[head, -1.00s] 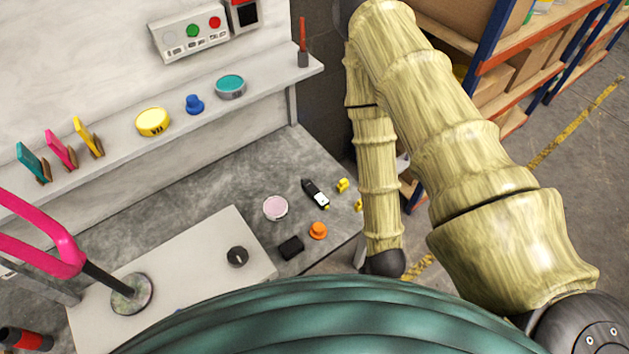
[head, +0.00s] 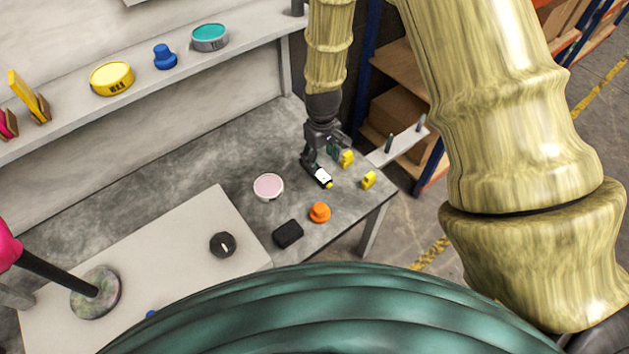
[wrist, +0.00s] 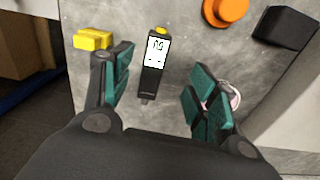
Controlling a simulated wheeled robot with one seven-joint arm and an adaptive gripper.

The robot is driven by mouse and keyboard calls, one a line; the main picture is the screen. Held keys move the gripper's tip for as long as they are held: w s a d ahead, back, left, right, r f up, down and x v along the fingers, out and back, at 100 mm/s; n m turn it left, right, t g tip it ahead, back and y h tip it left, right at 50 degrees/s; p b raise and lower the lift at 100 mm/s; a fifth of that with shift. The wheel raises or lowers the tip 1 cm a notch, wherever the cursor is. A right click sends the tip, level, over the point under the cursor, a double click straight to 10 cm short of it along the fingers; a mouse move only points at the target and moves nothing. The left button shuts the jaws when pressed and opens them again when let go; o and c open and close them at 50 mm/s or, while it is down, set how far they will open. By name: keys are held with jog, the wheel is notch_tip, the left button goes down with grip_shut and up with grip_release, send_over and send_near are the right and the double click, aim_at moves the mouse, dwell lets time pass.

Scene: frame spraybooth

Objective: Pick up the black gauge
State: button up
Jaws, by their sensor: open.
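The black gauge (wrist: 151,80), a slim dark handheld body with a white display and a yellow tip, lies on the grey bench top. In the head view the gauge (head: 322,177) is partly hidden by my gripper, with its white face and yellow tip showing. My gripper (wrist: 158,82) is open in the wrist view, with its green-padded fingers on either side of the gauge and a gap on both sides. In the head view my gripper (head: 322,153) points down over the gauge. I cannot tell the exact height of the fingertips above the bench.
Near the gauge are yellow pieces (head: 369,180), an orange knob (head: 319,212), a black block (head: 288,234) and a pink-topped round tin (head: 268,187). The pink-topped tin (wrist: 233,97) is partly behind the right finger. The bench's right edge is close by.

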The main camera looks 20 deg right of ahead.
jog(key=w+r+b, duration=0.1)
jog(key=w+r, duration=0.1)
jog(key=w, duration=0.2)
jog(key=shift+n, duration=0.3)
jog(key=shift+a+f, duration=0.2)
jog(key=shift+f, duration=2.4)
jog(key=shift+a+f, duration=0.2)
jog(key=shift+f, duration=2.35)
jog(key=c, duration=1.2)
